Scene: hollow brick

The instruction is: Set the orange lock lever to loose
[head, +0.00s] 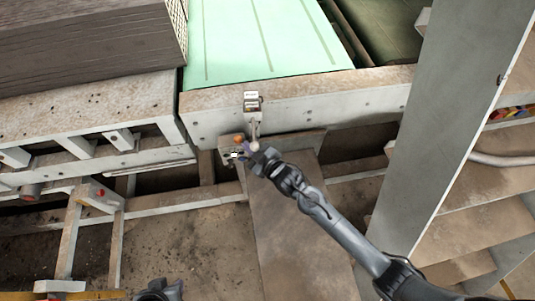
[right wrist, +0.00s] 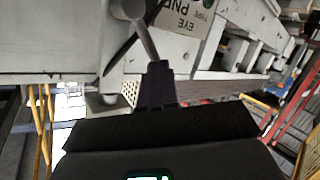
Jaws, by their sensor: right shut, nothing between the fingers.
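A small orange knob (head: 239,138), which looks like the end of the orange lock lever, shows beside the conveyor's front frame; its setting is too small to read. My right gripper (head: 247,150) is right by it, just below and to its right in the picture, with its fingers shut and empty. Whether they touch the lever cannot be told.
A grey lever with a pale ball end (head: 255,146) hangs under a small labelled box (head: 251,101), close beside my right gripper. It seems to be the grey rod (right wrist: 140,30) in the right wrist view. The green belt (head: 265,40) lies behind; a grey post (head: 450,110) stands right.

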